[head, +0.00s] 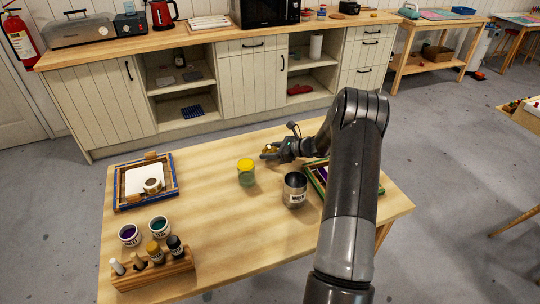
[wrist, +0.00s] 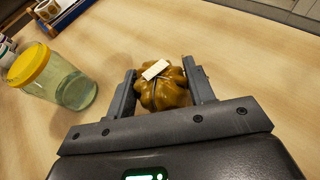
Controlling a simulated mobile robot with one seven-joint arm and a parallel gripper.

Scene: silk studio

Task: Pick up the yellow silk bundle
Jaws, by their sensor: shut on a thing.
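The yellow silk bundle (wrist: 165,92) is a small mustard, gathered pouch with a pale tag on top. In the wrist view it sits between the two fingers of my gripper (wrist: 162,88), which are shut on it. In the head view the bundle (head: 268,151) shows small at the left tip of my gripper (head: 271,153), over the far part of the wooden table (head: 215,215). I cannot tell whether the bundle touches the tabletop.
A yellow-lidded jar (head: 246,173) stands close to my gripper; it also shows in the wrist view (wrist: 55,78). A metal can (head: 295,190) stands nearer. A framed tray (head: 127,198), dye cups (head: 130,236) and a bottle rack (head: 165,272) are at left. The table's middle is clear.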

